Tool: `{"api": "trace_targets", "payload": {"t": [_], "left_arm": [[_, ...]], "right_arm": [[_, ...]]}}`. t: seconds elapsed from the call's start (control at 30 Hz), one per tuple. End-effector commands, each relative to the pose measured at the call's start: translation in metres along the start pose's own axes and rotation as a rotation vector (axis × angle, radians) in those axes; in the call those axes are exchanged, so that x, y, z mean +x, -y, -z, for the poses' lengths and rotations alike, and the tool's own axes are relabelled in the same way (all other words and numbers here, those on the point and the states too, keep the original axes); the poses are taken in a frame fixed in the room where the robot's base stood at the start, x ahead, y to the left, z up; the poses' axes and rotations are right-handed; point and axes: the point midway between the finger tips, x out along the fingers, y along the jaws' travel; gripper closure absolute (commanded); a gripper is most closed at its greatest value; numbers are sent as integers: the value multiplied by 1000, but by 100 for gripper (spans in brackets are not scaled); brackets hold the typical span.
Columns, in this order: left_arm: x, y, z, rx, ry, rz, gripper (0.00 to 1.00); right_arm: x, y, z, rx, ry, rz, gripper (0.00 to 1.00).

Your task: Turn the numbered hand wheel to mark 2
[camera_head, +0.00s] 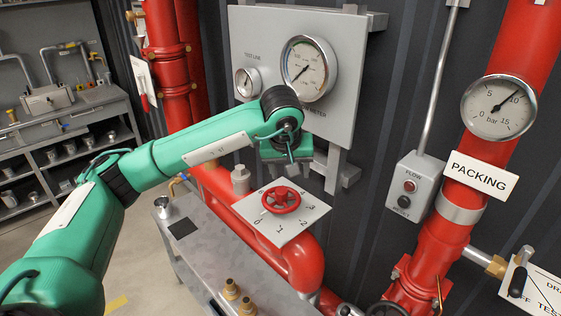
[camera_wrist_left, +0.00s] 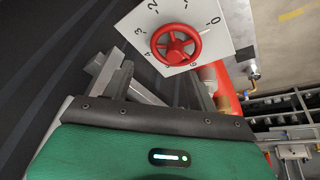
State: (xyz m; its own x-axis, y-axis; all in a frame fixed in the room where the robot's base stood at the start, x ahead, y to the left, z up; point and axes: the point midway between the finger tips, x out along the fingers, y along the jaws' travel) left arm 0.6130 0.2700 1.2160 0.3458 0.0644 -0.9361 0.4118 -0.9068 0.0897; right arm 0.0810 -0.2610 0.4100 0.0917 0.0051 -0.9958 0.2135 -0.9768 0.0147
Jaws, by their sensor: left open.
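The red hand wheel (camera_head: 281,199) sits on a pale square plate (camera_head: 301,238) with numbers around it, on top of a red pipe. In the left wrist view the wheel (camera_wrist_left: 176,44) is at the top centre, with marks such as 0, 2, 3 and 4 readable on the plate (camera_wrist_left: 204,40). Which mark the wheel points to I cannot tell. My left gripper (camera_head: 311,172) is open and empty, above and behind the wheel, apart from it. In the left wrist view its two fingers (camera_wrist_left: 158,85) stand wide apart below the wheel. My right gripper is not in view.
A grey gauge panel (camera_head: 343,48) stands behind my left gripper. To the right are a FLOW/RESET box (camera_head: 412,187), a red pipe with a bar gauge (camera_head: 498,107) and a PACKING sign (camera_head: 480,172). A grey bench (camera_head: 207,262) with brass fittings (camera_head: 231,289) is below.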

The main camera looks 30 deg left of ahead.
Motion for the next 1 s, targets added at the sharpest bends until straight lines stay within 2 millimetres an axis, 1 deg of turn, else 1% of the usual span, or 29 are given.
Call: {"api": "trace_targets", "payload": {"t": [0.03,0.1,0.17,0.27,0.37,0.7,0.8,1.0], "left_arm": [[-5,9,8,3,-22,39,41],[-8,18,15,8,-38,75,41],[-8,22,17,9,-45,92,41],[-1,24,18,11,-45,99,41],[13,25,19,11,-43,98,41],[79,30,21,10,-41,95,41],[96,31,22,11,-41,94,41],[120,34,23,10,-43,93,41]], "right_arm": [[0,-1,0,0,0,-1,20],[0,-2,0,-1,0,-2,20],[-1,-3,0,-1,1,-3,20],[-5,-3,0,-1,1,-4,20],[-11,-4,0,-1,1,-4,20],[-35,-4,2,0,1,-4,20],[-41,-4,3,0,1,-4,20],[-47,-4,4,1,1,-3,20]]}}
